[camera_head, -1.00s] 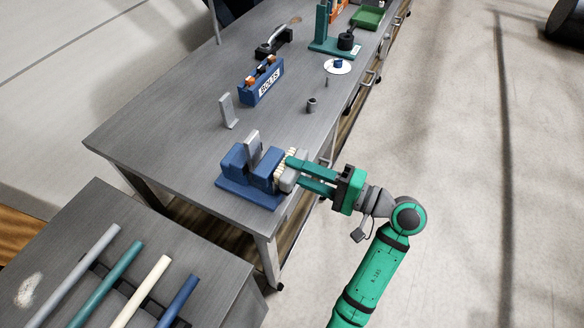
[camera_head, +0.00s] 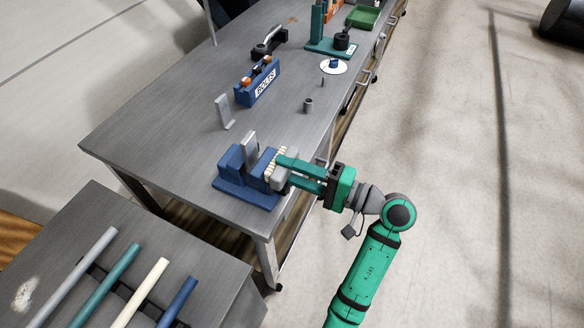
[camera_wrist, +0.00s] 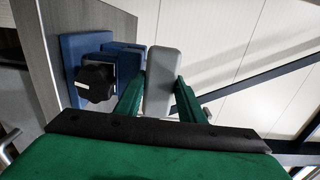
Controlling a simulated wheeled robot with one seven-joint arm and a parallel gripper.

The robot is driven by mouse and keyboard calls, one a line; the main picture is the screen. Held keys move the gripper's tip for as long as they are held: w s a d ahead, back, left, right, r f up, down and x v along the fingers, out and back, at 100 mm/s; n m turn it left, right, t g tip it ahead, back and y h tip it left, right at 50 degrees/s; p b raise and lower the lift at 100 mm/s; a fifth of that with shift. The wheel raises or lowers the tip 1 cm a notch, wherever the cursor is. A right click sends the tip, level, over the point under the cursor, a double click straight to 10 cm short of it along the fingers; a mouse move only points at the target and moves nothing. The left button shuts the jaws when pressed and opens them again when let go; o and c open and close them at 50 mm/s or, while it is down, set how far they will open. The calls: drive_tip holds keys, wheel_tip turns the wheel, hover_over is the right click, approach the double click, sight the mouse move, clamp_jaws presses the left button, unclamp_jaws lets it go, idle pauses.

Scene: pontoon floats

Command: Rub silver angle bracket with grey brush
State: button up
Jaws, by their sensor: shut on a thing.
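A silver angle bracket (camera_head: 250,147) stands upright in the jaws of a blue vise (camera_head: 233,187) at the near corner of the workbench; its lower part is hidden in the vise. My gripper (camera_head: 283,170) is shut on the grey brush (camera_head: 280,181), a grey block with cream bristles facing left. The bristles are at the vise's right jaw, just right of the bracket; I cannot tell whether they touch either. In the wrist view the brush's grey back (camera_wrist: 160,82) is between my fingers, and its bristles are hidden. The vise's black knob (camera_wrist: 96,82) is left of it.
A similar grey angle piece (camera_head: 224,112) stands loose behind the vise. A blue bolts box (camera_head: 257,88), a small grey cylinder (camera_head: 308,105) and a white disc (camera_head: 333,67) are farther back. A side table (camera_head: 215,290) with coloured bars is at lower left. Open floor lies right.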

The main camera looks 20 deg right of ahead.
drive_tip(key=shift+x, duration=2.35)
drive_tip(key=shift+x, duration=0.95)
drive_tip(key=shift+w+d, duration=1.25)
drive_tip(key=shift+d, duration=0.15)
drive_tip(key=shift+w, duration=0.1)
drive_tip(key=shift+a, duration=0.15)
